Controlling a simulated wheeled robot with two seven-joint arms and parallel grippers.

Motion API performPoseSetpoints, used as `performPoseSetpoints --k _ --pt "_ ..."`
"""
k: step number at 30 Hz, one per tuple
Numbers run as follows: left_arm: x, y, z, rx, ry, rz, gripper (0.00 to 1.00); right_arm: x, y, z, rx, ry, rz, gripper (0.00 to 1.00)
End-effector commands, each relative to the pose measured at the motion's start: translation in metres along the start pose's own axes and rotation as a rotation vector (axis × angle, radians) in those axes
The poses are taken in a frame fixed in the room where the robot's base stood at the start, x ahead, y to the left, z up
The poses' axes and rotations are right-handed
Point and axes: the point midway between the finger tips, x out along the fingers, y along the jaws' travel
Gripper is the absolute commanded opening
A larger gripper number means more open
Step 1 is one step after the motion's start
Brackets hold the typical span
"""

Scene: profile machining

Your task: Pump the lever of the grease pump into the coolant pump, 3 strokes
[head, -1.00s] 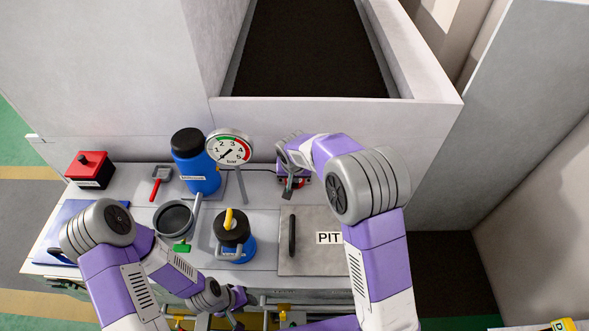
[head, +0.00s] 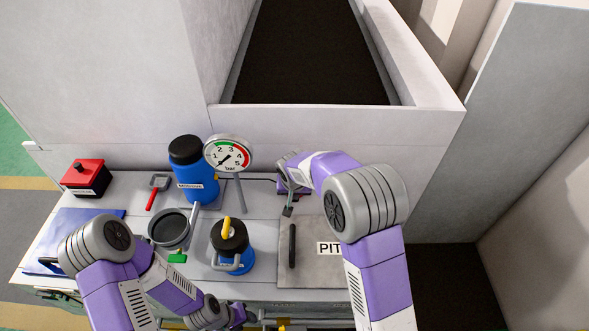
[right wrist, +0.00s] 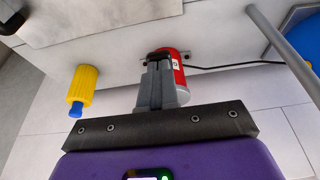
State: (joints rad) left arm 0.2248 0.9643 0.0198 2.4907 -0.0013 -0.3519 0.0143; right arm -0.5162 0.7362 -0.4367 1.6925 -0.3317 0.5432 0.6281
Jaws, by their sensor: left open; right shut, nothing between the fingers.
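A blue pot (head: 245,262) with a black lid, a yellow piece on top and a grey looped handle stands at the front middle of the bench. A larger blue canister (head: 196,186) with a black lid stands behind it, beside a round bar gauge (head: 228,153). I cannot tell for sure which is the grease pump. My right gripper (head: 288,208) is shut and empty, pointing down behind the pit plate. In the right wrist view its fingers (right wrist: 160,62) overlap a red cylinder (right wrist: 178,66); contact is unclear. My left gripper (head: 238,316) is open at the bench's front edge, partly hidden.
The pit plate (head: 312,225) has a dark handle. A round pan (head: 169,228), a red-handled tool (head: 152,197) and a red box (head: 87,177) are at left. A yellow knob (right wrist: 83,83) and a cable (right wrist: 238,65) show in the right wrist view. A high grey wall stands behind.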

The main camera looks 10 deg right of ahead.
Motion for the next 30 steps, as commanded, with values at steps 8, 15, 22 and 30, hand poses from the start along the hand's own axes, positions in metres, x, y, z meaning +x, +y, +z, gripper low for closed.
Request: performPoseSetpoints --k 8,15,22,30 --pt "-0.010 0.004 0.000 0.000 0.000 0.000 0.43 -0.014 -0.001 0.002 -0.003 -0.010 0.003 0.00" --pt "-0.023 0.009 0.001 0.000 0.000 0.000 0.43 -0.065 -0.004 0.004 -0.008 0.000 -0.003 0.00" --pt "-0.024 0.009 0.001 0.000 0.000 0.000 0.43 -0.110 -0.003 0.021 -0.006 0.002 -0.004 0.00" --pt "-0.025 0.009 0.001 0.000 0.000 0.000 0.43 -0.133 -0.002 0.030 -0.005 0.000 -0.001 0.00"
